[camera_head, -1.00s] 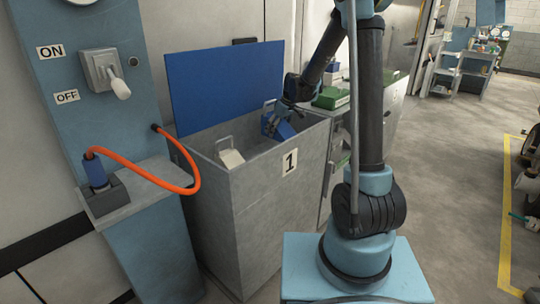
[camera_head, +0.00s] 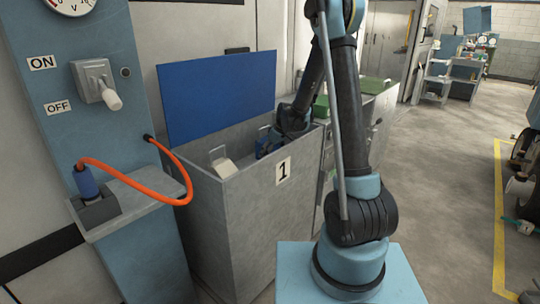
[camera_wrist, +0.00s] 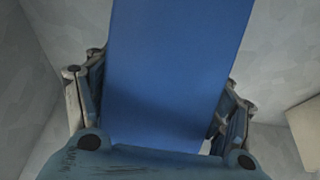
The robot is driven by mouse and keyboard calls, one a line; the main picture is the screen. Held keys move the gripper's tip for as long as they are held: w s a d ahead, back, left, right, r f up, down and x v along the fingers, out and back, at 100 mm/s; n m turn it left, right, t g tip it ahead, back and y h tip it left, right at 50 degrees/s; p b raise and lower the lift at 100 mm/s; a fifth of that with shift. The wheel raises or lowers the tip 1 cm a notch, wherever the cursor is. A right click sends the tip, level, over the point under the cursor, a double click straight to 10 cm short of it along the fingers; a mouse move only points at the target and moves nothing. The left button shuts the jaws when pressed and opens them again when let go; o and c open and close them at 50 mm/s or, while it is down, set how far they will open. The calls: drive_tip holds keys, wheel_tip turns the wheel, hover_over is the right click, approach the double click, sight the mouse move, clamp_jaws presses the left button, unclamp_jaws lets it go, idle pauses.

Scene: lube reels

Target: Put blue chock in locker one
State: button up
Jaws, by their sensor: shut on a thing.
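Locker one (camera_head: 240,215) is a grey bin with a "1" label on its front, and its blue lid (camera_head: 222,92) stands open. My gripper (camera_head: 272,146) is down inside the locker's opening, near its right end. It is shut on the blue chock (camera_wrist: 178,70), which fills the middle of the wrist view between the two fingers. In the head view the chock (camera_head: 264,150) is mostly hidden by my gripper and the locker rim. Grey locker walls surround it in the wrist view. I cannot tell whether the chock touches the floor.
A white chock-like block with a handle (camera_head: 223,166) sits in the locker's left part. A panel with a switch (camera_head: 96,84) and an orange cable (camera_head: 184,170) stands to the left. A green box (camera_head: 321,108) lies on the neighbouring locker to the right.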

drive_tip(key=o, duration=1.8)
drive_tip(key=shift+c, duration=0.2)
drive_tip(key=shift+r, duration=0.15)
drive_tip(key=v, duration=1.2)
drive_tip(key=shift+d, duration=0.1)
